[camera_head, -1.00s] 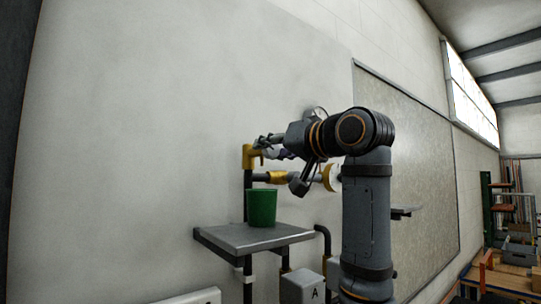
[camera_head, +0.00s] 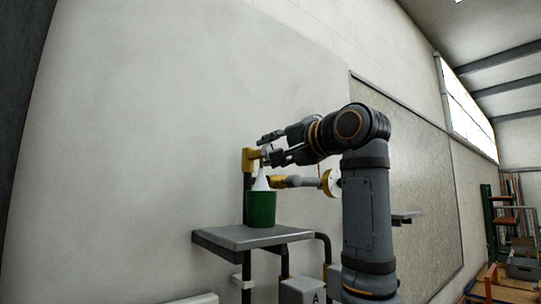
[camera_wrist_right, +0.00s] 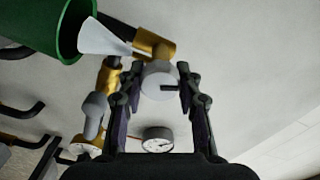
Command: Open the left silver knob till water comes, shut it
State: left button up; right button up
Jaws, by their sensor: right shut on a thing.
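My right gripper (camera_head: 268,149) is at the brass tap (camera_head: 248,160) on the wall pipe. In the right wrist view its fingers (camera_wrist_right: 160,88) are shut on the round silver knob (camera_wrist_right: 158,79) from both sides. A white cone of water (camera_head: 261,180) comes from the tap's spout into the green bucket (camera_head: 261,209) below. The water (camera_wrist_right: 103,39) and the bucket (camera_wrist_right: 38,28) also show in the right wrist view. In the head view the fingers mostly hide the knob. My left gripper is in neither view.
The bucket stands on a grey wall shelf (camera_head: 225,238). A round gauge (camera_wrist_right: 157,140) is near the fingers. A box marked A (camera_head: 301,290) sits below.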

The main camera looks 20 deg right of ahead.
jog(key=shift+m, duration=0.3)
jog(key=o, duration=1.1)
jog(key=shift+d, duration=0.1)
jog(key=shift+s, duration=0.1)
jog(key=v, duration=1.2)
